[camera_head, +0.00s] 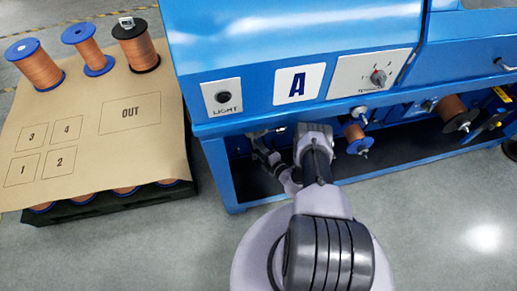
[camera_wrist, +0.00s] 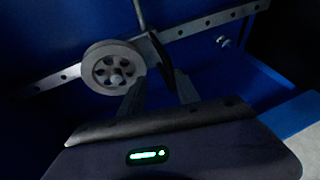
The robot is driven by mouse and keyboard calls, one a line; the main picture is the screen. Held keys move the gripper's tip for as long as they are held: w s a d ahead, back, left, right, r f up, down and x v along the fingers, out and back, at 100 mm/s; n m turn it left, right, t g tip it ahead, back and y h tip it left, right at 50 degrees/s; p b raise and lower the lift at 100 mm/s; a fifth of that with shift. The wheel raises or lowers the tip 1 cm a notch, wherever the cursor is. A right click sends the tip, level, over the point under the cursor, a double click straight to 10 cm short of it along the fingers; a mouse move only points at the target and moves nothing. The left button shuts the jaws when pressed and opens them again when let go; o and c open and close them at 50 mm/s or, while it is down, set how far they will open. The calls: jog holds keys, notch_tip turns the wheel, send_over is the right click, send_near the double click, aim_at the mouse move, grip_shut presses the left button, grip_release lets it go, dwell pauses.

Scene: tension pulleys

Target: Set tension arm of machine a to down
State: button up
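Machine A is the blue cabinet with the "A" plate (camera_head: 299,84) in the head view. I cannot tell which of these parts form the tension arm. My gripper (camera_wrist: 160,88) has its fingers apart, just below the dark piece; contact is unclear.
A "LIGHT" knob (camera_head: 222,97) and a tension dial (camera_head: 378,77) are on the front panel, whose lower edge overhangs my arm. Copper spools (camera_head: 355,138) (camera_head: 455,113) hang to the right. A spool table (camera_head: 85,120) stands left.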

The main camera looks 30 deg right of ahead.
jog(key=shift+d+r, duration=0.15)
jog(key=shift+d, duration=0.05)
jog(key=p+v, duration=0.5)
jog(key=v, duration=1.2)
jog(key=shift+s+a+p, duration=0.2)
jog(key=shift+s+p, duration=0.05)
jog(key=shift+p, duration=0.05)
